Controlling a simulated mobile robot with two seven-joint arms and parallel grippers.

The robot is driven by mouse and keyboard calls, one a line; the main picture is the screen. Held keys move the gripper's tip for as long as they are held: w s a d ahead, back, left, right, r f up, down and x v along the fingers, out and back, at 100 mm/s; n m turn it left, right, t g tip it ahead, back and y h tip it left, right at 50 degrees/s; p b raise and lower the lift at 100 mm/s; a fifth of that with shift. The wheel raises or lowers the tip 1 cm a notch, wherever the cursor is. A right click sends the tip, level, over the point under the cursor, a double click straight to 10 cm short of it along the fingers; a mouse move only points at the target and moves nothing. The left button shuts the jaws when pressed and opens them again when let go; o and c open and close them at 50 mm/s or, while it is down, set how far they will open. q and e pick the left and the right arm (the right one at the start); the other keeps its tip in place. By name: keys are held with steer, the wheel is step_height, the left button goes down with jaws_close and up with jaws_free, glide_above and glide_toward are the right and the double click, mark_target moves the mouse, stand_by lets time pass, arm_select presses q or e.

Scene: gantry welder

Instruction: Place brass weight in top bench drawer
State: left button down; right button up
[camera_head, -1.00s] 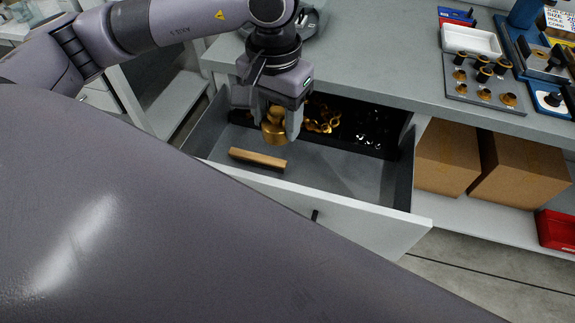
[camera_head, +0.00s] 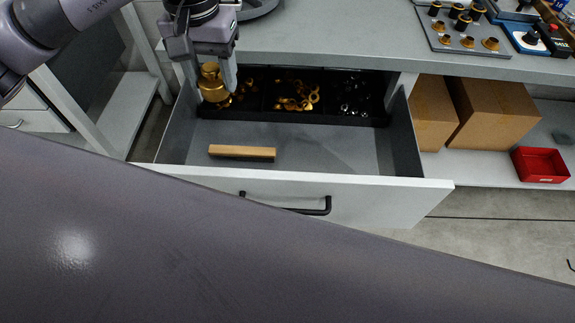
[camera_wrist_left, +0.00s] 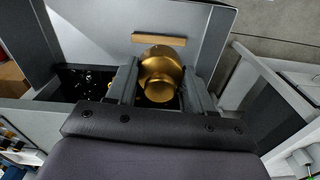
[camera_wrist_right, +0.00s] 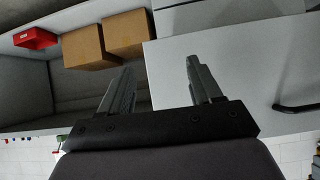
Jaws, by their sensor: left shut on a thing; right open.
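The brass weight (camera_head: 212,84) is held between the fingers of my left gripper (camera_head: 214,80), which is shut on it, over the back left of the open top bench drawer (camera_head: 330,150). In the left wrist view the brass weight (camera_wrist_left: 159,75) shows between the two fingers, with the drawer floor behind it. I cannot tell whether the weight touches anything below. My right gripper (camera_wrist_right: 160,88) is open and empty in the right wrist view, by the front of a drawer and the shelf with boxes.
A black divided tray (camera_head: 343,117) with brass and dark small parts lies along the drawer's back. A wooden block (camera_head: 242,152) lies near the drawer's front. Cardboard boxes (camera_head: 490,110) and a red bin (camera_head: 540,164) stand on the shelf to the right. The drawer's middle and right floor is clear.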

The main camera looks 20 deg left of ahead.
arm_select(q)
steer(key=w+a+f+n+b, duration=0.3)
steer(key=w+a+f+b, duration=0.3)
steer(key=b, duration=0.3)
steer(key=shift+a+f, duration=0.15)
steer(key=shift+f, duration=0.4)
step_height(320, 180, down, 20)
steer(key=shift+r+b, duration=0.1)
steer(key=shift+b, duration=1.15)
steer(key=shift+f, duration=0.2)
steer(key=c, duration=0.7)
jaws_free()
steer(key=shift+o, duration=1.3)
